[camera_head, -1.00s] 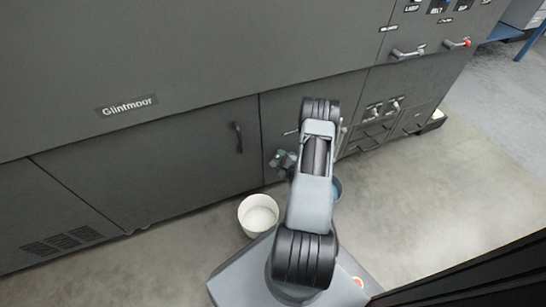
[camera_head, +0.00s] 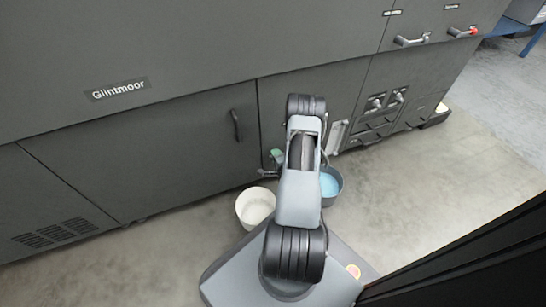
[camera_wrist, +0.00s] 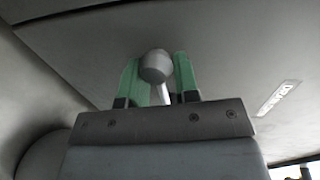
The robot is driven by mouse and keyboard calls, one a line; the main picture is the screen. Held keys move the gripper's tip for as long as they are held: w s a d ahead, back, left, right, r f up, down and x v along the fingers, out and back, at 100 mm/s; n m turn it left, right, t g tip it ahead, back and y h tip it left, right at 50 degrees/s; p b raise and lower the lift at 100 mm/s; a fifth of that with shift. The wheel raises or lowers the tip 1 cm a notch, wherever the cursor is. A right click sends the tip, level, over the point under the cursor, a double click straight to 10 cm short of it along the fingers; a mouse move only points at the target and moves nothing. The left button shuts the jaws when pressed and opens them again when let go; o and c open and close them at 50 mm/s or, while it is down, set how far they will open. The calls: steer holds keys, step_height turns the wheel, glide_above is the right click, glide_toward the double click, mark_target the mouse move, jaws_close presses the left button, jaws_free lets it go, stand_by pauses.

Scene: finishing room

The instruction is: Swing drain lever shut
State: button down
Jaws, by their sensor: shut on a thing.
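The drain lever shows in the wrist view as a metal stem with a round grey knob (camera_wrist: 156,66). My gripper (camera_wrist: 158,78), with green fingers, is shut on it, one finger on each side of the knob. A label that seems to read "DRAIN" (camera_wrist: 277,98) is on the panel to the right. In the head view my arm hides most of the lever and the gripper; only a bit of green finger (camera_head: 277,155) shows left of the arm, low by the machine front.
A white bucket (camera_head: 243,207) and a grey bucket with blue contents (camera_head: 339,186) stand on the floor either side of my arm. The dark Glintmoor machine (camera_head: 180,130) fills the back. Open floor (camera_head: 450,190) lies to the right.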

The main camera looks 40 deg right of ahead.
steer(key=shift+s+f, duration=0.1)
stand_by(0.3)
steer(key=c, duration=1.2)
jaws_free()
steer(key=shift+o, duration=0.2)
steer(key=p+v, duration=0.4)
steer(key=v, duration=0.9)
steer(key=shift+s+p, duration=0.35)
steer(key=shift+a, duration=0.15)
